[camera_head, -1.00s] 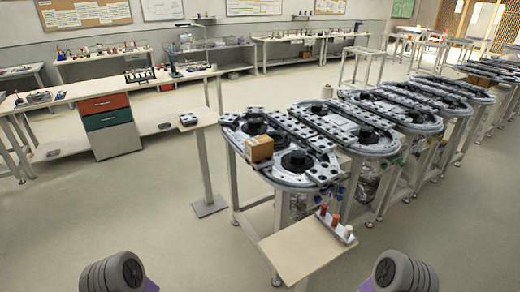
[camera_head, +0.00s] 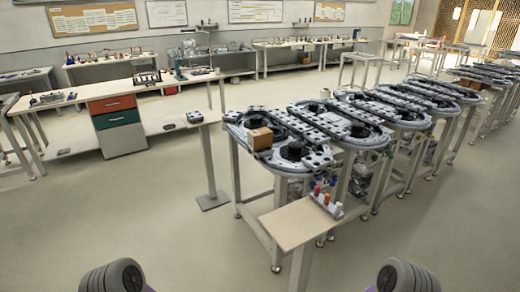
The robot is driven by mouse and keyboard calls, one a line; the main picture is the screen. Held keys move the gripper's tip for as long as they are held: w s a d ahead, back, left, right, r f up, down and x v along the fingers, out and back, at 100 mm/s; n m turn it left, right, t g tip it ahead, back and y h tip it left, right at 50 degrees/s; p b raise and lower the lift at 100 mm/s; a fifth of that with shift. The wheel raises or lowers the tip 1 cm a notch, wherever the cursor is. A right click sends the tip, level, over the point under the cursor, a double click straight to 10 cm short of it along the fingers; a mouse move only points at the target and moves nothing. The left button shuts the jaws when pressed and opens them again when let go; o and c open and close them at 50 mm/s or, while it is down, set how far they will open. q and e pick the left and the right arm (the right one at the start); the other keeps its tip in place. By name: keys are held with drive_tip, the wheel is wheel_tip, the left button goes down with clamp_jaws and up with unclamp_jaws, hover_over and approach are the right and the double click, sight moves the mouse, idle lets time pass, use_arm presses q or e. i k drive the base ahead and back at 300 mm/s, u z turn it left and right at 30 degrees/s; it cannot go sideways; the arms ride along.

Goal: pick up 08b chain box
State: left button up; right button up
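A small brown cardboard box (camera_head: 260,139) sits on the near left part of the nearest ring track (camera_head: 285,168). I cannot read any label on it, so I cannot tell whether it is the 08b chain box. Another brown patch, perhaps a box, shows small on a far track (camera_head: 472,84). Parts of my two arms show at the bottom edge, left and right. Neither gripper's fingers are in view, and both are well away from the box.
A small wooden side table (camera_head: 290,222) with red and white pegs (camera_head: 328,198) juts out in front of the track. A grey-legged stand (camera_head: 205,160) is to its left. A workbench with a red and green drawer cabinet (camera_head: 118,125) is at left. Open floor (camera_head: 120,210) lies in front.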

sight(261, 139)
drive_tip(key=u, duration=0.85)
drive_tip(key=i, duration=0.55)
drive_tip(key=u, duration=0.7)
drive_tip(key=i, duration=1.45)
drive_tip(key=z, duration=0.45)
